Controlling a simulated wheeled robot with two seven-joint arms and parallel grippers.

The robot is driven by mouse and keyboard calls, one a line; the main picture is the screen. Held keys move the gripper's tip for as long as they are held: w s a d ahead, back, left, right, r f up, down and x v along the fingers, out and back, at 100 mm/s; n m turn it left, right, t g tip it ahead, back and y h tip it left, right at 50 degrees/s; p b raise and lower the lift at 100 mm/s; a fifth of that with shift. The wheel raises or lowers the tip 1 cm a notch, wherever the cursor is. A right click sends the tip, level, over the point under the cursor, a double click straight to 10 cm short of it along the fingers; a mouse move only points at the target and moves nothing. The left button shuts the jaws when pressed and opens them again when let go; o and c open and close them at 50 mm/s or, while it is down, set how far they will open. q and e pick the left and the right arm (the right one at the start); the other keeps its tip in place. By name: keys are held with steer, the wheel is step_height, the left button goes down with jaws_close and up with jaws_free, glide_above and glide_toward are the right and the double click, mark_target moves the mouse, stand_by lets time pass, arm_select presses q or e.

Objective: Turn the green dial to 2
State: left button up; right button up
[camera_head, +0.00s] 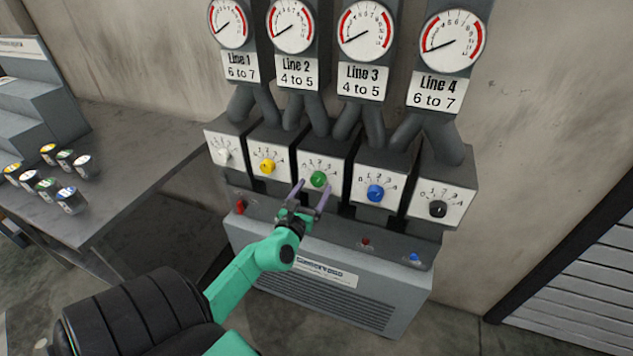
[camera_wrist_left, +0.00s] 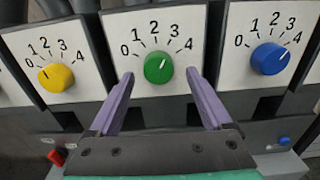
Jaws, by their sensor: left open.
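The green dial (camera_head: 318,179) is the middle one in a row of dials, on a white plate marked 0 to 4. In the left wrist view the green dial (camera_wrist_left: 158,67) shows a light pointer mark tilted up and right, seemingly near 3. My left gripper (camera_head: 313,187) is open in front of the green dial. In the left wrist view its two purple fingers (camera_wrist_left: 160,75) reach toward either side of the dial, with gaps between. Contact cannot be seen. My right gripper is not in view.
A yellow dial (camera_head: 268,166) and a blue dial (camera_head: 375,193) flank the green one; a white dial (camera_head: 223,154) and a black dial (camera_head: 437,209) stand at the ends. Gauges hang above. A red control (camera_head: 240,206) is on the ledge below. A table (camera_head: 110,200) with small cans is left.

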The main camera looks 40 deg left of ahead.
arm_select(q)
steer(key=shift+x, duration=1.05)
steer(key=shift+a+f, duration=0.1)
steer(key=shift+c, duration=0.3)
steer(key=shift+s, duration=0.1)
jaws_close()
